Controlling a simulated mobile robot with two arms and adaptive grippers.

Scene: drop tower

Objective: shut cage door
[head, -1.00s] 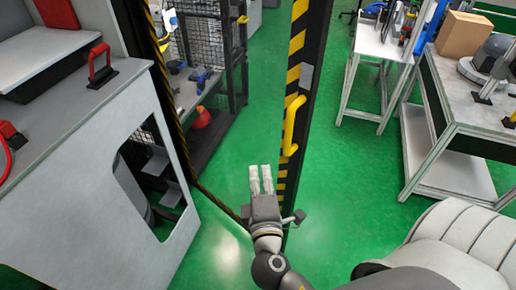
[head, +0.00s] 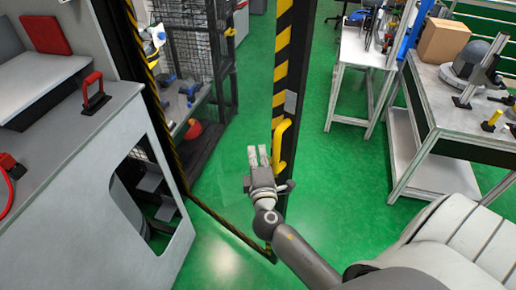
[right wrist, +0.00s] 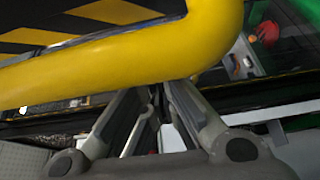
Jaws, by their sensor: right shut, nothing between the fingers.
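The cage door shows in the head view as a tall black-and-yellow striped upright (head: 283,60) with a yellow handle (head: 281,147) low on it. My right gripper (head: 263,153) is shut and empty, close by the handle's left side in the picture. In the right wrist view the yellow handle (right wrist: 190,50) fills the top, just past the shut fingertips (right wrist: 160,92). I cannot tell whether they touch it. A dark striped rail (head: 215,217) runs from the left down to the foot of the upright. My left gripper is not in view.
A grey machine housing (head: 75,180) with a red handle stands at the left. Behind the upright is a mesh cage (head: 187,50) with a shelf of parts. Workbenches (head: 425,120) stand at the right. Green floor (head: 335,190) is clear between.

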